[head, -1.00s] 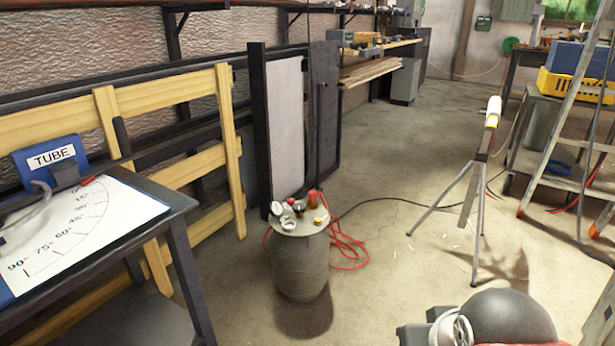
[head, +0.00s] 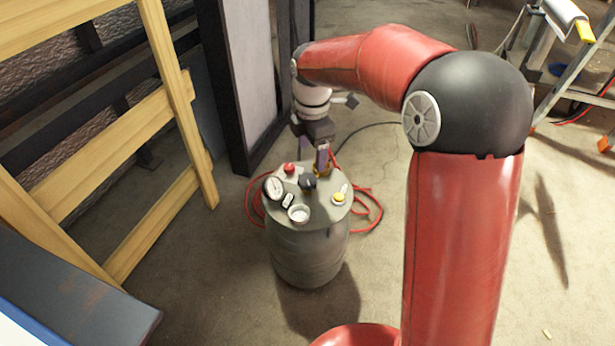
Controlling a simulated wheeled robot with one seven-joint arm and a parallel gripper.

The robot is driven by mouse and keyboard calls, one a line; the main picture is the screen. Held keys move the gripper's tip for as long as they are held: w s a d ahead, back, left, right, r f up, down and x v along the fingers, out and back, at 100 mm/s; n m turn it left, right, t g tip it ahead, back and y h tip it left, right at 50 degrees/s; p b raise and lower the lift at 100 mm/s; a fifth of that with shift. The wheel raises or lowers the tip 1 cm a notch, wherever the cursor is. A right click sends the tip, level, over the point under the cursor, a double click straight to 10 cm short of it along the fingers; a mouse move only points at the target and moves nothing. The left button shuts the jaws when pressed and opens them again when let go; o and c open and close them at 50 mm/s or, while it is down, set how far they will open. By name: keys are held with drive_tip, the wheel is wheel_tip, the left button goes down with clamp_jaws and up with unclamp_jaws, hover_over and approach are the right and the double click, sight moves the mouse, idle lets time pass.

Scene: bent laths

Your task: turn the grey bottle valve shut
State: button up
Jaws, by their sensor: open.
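A grey drum (head: 306,245) stands upright on the floor, with small fittings on its round lid (head: 327,213). A dark knob (head: 308,183) sits near the lid's middle; I cannot tell whether it is the grey bottle valve. A brass-coloured fitting (head: 322,172) is at the lid's back edge, partly hidden by a finger. My gripper (head: 312,152) is open and points down, above or just behind the back of the lid. I cannot tell whether a finger touches the brass fitting. No valve handle's setting can be made out.
The lid also bears a dial gauge (head: 273,187), a red knob (head: 289,168), a pale round cup (head: 299,214) and a yellow button (head: 339,197). Red hose (head: 369,205) lies around the drum. A dark-framed panel (head: 240,75) stands behind; a wooden rail (head: 165,60) is left.

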sight(308, 179)
drive_tip(key=shift+w+a+f+n, duration=0.25)
drive_tip(key=shift+f+n, duration=0.05)
drive_tip(key=shift+f, duration=0.25)
drive_tip(key=shift+w+a+f+n, duration=0.2)
drive_tip(key=shift+a+f+n, duration=0.1)
drive_tip(key=shift+f, duration=0.2)
wheel_tip(308, 179, down, 7)
drive_tip(key=shift+f+b, duration=0.2)
drive_tip(key=shift+b, duration=0.6)
drive_tip(key=c, duration=1)
